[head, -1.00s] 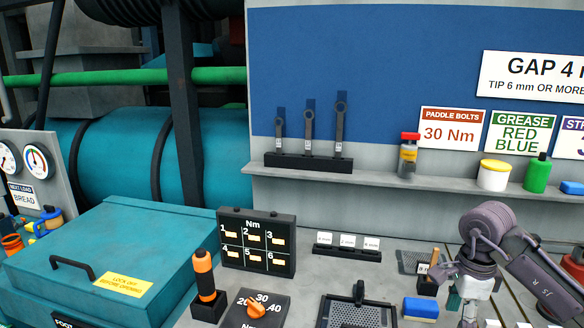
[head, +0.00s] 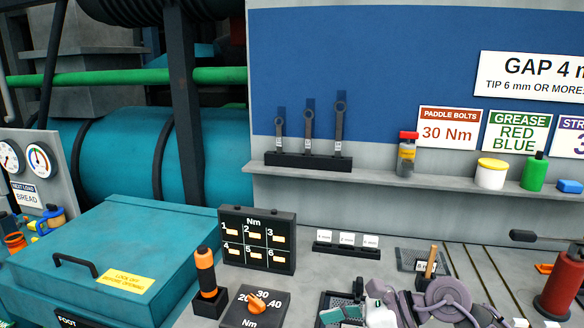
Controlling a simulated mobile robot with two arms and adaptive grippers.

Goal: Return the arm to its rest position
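My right arm (head: 445,300) is low at the bottom edge of the head view, right of centre. Its gripper (head: 350,312) points left over the dark tray (head: 328,300) on the bench, with pale teal pieces at its end. The fingers are small and partly cut off by the frame, so I cannot tell whether they are open or whether they touch the tray. My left gripper is not in view.
A torque box (head: 256,240), an orange-handled tool (head: 205,272) and a dial block (head: 252,308) stand left of the arm. A wooden-handled brush (head: 430,262) stands behind it, and a red can (head: 560,287) is at right. The slotted bench between is mostly clear.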

